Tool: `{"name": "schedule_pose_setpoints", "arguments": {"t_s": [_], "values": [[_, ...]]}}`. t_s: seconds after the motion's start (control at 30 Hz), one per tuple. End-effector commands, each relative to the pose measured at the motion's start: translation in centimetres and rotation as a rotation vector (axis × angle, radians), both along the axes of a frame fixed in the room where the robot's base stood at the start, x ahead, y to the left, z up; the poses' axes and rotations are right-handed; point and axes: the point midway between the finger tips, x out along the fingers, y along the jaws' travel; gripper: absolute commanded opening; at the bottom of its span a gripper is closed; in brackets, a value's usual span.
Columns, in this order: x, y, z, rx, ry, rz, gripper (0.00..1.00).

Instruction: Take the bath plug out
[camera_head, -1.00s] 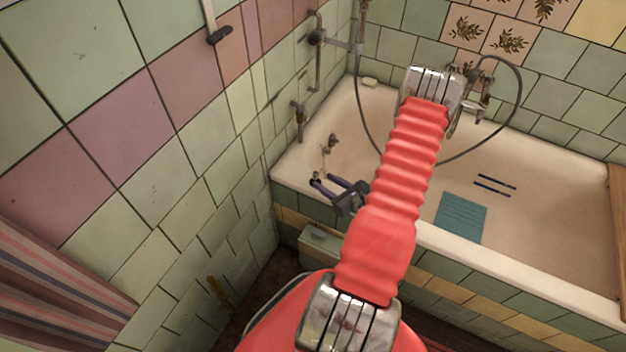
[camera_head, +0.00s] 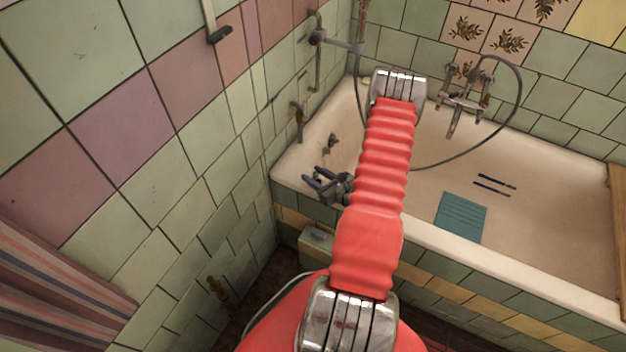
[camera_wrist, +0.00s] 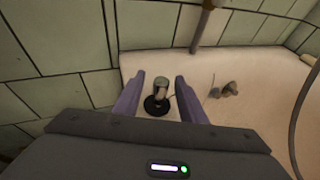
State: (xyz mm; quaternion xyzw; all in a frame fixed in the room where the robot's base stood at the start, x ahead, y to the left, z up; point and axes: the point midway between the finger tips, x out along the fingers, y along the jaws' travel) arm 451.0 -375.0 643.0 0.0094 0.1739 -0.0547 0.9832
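The bath plug (camera_wrist: 158,103), a dark round disc with a shiny metal knob, sits on the pale surface of the bathtub (camera_wrist: 245,138) close to the tiled wall in the wrist view. My gripper (camera_wrist: 159,80) has two purple fingers, spread apart, one on each side of the plug with visible gaps. Nothing is held. In the head view my gripper (camera_head: 308,181) is at the left end of the bathtub (camera_head: 433,238), over its near left part. There the plug is small and cannot be told clearly from the fingers.
A small metal fitting (camera_wrist: 224,90) lies right of the plug, with a pipe (camera_wrist: 201,28) behind. In the head view, a mixer tap (camera_head: 457,105) and looping hose (camera_head: 517,97) are at the far wall. A teal mat (camera_head: 461,217) lies in the open tub. The tiled wall is close on the left.

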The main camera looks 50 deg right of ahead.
Motion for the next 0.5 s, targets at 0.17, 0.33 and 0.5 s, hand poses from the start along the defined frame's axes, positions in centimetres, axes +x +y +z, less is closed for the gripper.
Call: {"name": "schedule_pose_setpoints", "arguments": {"t_s": [0.17,0.33,0.5], "values": [[2.3,-0.2,-0.9,-0.001,0.0,0.004,0.38],[3.3,-0.4,-1.3,0.0,0.001,0.001,0.38],[3.3,-0.4,-1.3,0.0,0.001,0.0,0.38]]}}
